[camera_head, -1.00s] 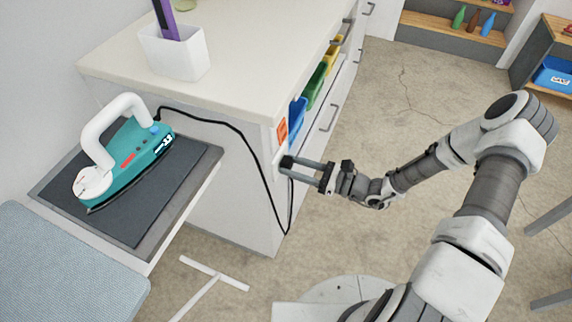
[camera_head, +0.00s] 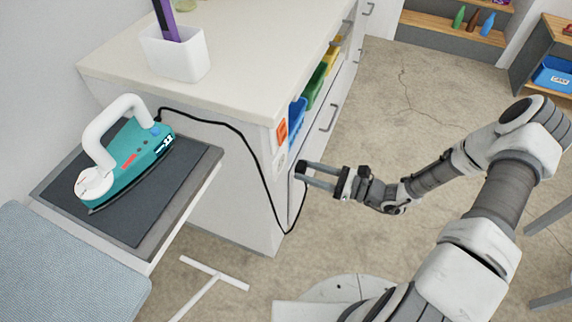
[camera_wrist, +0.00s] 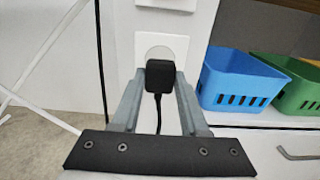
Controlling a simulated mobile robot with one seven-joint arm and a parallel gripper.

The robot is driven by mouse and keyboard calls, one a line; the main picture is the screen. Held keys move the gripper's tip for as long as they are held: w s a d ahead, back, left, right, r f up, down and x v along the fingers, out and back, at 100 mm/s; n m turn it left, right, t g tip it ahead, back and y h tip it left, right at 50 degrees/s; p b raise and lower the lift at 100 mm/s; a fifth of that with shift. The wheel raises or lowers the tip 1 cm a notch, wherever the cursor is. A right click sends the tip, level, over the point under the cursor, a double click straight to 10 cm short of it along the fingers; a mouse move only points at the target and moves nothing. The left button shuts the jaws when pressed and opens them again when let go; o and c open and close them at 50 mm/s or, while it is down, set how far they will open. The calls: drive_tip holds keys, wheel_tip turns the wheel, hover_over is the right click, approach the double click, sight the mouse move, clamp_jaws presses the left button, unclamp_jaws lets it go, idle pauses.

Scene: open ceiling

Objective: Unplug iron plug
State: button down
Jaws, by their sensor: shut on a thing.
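The teal and white iron (camera_head: 125,165) sits on the dark board at the left in the head view. Its black cord (camera_head: 262,183) hangs down the cabinet side and loops up to my gripper (camera_head: 303,172). My gripper is shut on the black plug, which shows between the two grey fingers in the wrist view (camera_wrist: 160,76). The white wall socket (camera_head: 281,161) on the cabinet end is visible and stands apart from the fingertips. In the wrist view the socket (camera_wrist: 162,45) is behind the plug, which partly covers it.
The white cabinet (camera_head: 235,75) carries a white holder (camera_head: 176,52). Blue (camera_wrist: 240,80) and green (camera_wrist: 295,88) bins sit in its open side, right of the socket. An orange label or switch (camera_head: 282,131) is above the socket.

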drive_tip(key=shift+v, duration=0.9)
